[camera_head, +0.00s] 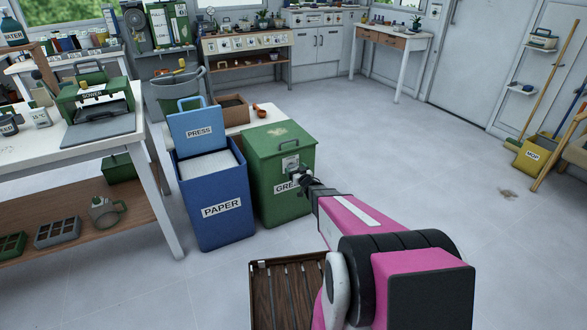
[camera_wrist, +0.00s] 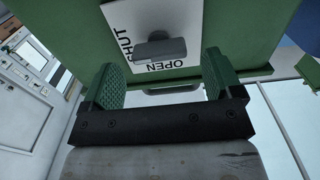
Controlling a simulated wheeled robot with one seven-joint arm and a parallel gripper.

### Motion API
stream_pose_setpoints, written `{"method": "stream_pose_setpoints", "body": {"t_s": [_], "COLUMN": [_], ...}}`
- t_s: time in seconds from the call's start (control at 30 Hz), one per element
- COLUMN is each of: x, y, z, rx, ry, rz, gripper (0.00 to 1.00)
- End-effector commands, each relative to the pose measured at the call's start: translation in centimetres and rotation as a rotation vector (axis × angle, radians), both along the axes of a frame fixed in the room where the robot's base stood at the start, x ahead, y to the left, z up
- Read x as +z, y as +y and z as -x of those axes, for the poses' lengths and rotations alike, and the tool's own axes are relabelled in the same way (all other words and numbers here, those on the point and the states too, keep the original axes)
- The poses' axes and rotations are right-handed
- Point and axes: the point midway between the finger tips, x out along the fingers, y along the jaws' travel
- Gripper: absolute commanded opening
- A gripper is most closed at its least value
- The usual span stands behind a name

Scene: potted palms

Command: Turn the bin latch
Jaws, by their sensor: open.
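The green bin (camera_head: 280,150) stands beside the blue paper bin with its lid down. Its front carries a white plate (camera_wrist: 120,32) marked SHUT and OPEN, which shows upside down or sideways in the wrist view. The grey latch (camera_wrist: 160,48) sits on this plate as a short bar, lying across the picture near the word OPEN. My gripper (camera_wrist: 162,68) is open, its two green pads apart on either side of the latch's line, with nothing held between them. In the head view my gripper (camera_head: 299,178) is at the bin's front and hides part of its label.
The blue paper bin (camera_head: 215,190) with its raised press lid (camera_head: 198,125) stands close on the left. A slatted brown thing (camera_head: 285,290) lies low in front. A workbench (camera_head: 70,150) is at the left. The floor to the right is mostly clear.

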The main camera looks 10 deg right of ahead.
Motion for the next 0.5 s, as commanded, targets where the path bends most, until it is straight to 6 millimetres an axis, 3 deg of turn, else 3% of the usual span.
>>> {"method": "stream_pose_setpoints", "body": {"t_s": [0.03, 0.17, 0.47, 0.5], "x": [-0.1, 0.0, 0.0, 0.0], "y": [0.2, 0.6, 0.8, 0.8], "z": [-1.1, -2.2, -2.4, -2.4], "rx": [0.001, 0.000, -0.001, -0.001], "ry": [-0.001, -0.001, 0.000, 0.000], "rz": [0.000, 0.000, -0.001, 0.000], "gripper": [0.85, 0.85, 0.85, 0.79]}}
